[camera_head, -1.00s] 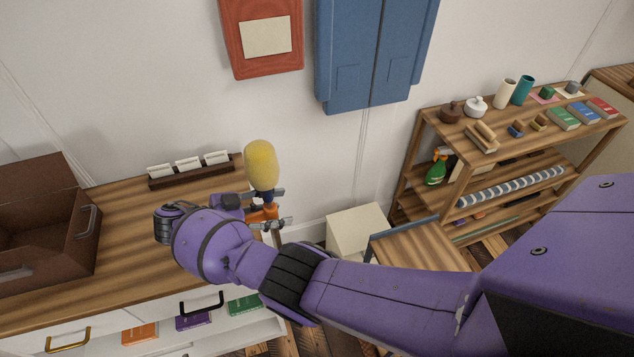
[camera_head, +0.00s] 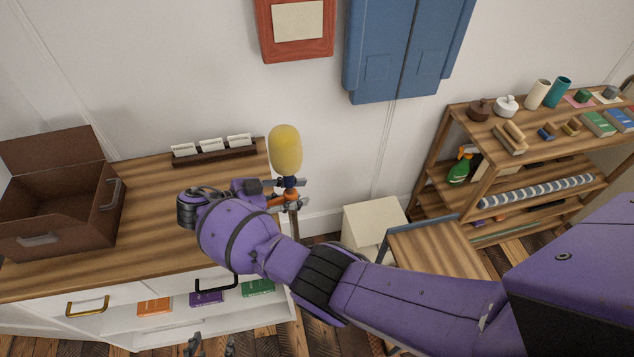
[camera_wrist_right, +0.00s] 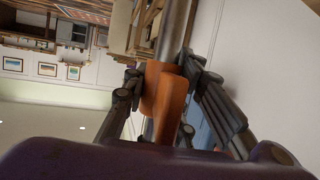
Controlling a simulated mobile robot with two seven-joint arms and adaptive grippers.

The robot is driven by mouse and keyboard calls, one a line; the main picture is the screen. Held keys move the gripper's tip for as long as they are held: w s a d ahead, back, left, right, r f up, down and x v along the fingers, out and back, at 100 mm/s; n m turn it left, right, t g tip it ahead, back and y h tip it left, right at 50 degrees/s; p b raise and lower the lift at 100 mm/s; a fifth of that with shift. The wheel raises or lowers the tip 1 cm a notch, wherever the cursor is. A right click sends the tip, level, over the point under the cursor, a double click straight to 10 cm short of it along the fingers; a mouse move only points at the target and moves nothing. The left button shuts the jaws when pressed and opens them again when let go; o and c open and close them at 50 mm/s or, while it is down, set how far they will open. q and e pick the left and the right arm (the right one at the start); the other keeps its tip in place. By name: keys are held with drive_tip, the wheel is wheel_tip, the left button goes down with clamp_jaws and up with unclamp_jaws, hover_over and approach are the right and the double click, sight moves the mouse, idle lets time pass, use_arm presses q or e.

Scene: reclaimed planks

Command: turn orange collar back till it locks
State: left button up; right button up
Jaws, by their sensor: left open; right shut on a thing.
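A duster with a fuzzy yellow head (camera_head: 285,149) stands upright at the end of my right arm in the head view. The orange collar (camera_head: 281,200) is below the head, between the fingers of my right gripper (camera_head: 291,194). In the right wrist view, the fingers close on both sides of the orange collar (camera_wrist_right: 166,96), and the grey pole (camera_wrist_right: 174,38) runs up out of it. Part of the collar is hidden by the fingers, so its lock state cannot be told. My left gripper (camera_head: 209,345) shows only its fingertips, apart and empty, at the bottom edge.
A wooden-topped cabinet (camera_head: 150,205) carries an open brown box (camera_head: 50,225) and a card rack (camera_head: 214,153). A white bin (camera_head: 372,222) and a small wooden table (camera_head: 437,247) stand right of the duster. A filled shelf (camera_head: 490,150) stands farther right.

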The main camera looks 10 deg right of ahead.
drive_tip(key=shift+r+n+t, duration=0.2)
drive_tip(key=shift+n+t, duration=0.4)
drive_tip(key=shift+t, duration=0.1)
drive_tip(key=shift+w, duration=0.1)
drive_tip(key=shift+f, duration=0.1)
drive_tip(key=shift+a+n+t+y, duration=0.1)
drive_tip(key=shift+n+t+y, duration=0.6)
drive_tip(key=shift+n+t, duration=0.45)
drive_tip(key=shift+w, duration=0.1)
